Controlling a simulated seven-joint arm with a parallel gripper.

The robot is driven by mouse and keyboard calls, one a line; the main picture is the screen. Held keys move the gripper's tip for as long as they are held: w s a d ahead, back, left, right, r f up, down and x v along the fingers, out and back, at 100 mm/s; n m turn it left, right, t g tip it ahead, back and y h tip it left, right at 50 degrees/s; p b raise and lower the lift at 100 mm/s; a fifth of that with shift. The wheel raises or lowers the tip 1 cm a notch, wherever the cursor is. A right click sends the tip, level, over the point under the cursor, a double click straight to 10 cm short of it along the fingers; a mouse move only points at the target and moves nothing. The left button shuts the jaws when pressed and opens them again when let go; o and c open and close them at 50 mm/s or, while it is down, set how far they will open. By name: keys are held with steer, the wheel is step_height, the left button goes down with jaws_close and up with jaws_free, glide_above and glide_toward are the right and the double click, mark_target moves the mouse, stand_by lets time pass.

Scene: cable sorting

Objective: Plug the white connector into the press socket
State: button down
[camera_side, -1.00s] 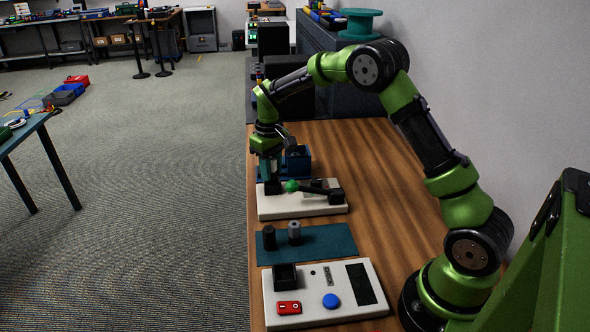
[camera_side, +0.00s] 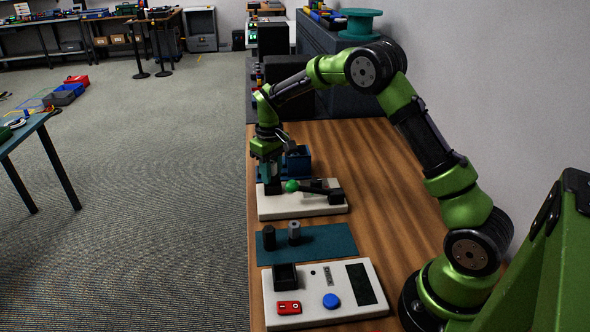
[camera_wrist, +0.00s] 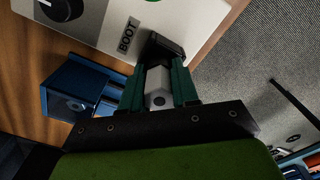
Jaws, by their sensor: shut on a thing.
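My gripper (camera_side: 267,172) points down over the left end of the pale press base (camera_side: 305,209). In the wrist view, its green fingers (camera_wrist: 160,88) are shut on the white connector (camera_wrist: 158,85). The connector is between the fingers, right at the black press socket (camera_wrist: 165,46), which has a BOOT label (camera_wrist: 127,37) beside it. I cannot tell whether the connector's tip is inside the socket. In the side view the fingers hide most of the connector.
A blue bin (camera_side: 298,158) stands behind the press and shows in the wrist view (camera_wrist: 84,93). In front is a teal mat (camera_side: 320,243) with a black connector (camera_side: 269,239) and a grey one (camera_side: 294,233). A white panel (camera_side: 315,310) is nearest. Wood at right is clear.

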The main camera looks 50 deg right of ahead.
steer(key=shift+f, duration=0.3)
steer(key=c, duration=1)
jaws_free()
steer(key=shift+o, duration=1.1)
steer(key=shift+a+f, duration=0.1)
steer(key=shift+a, duration=0.1)
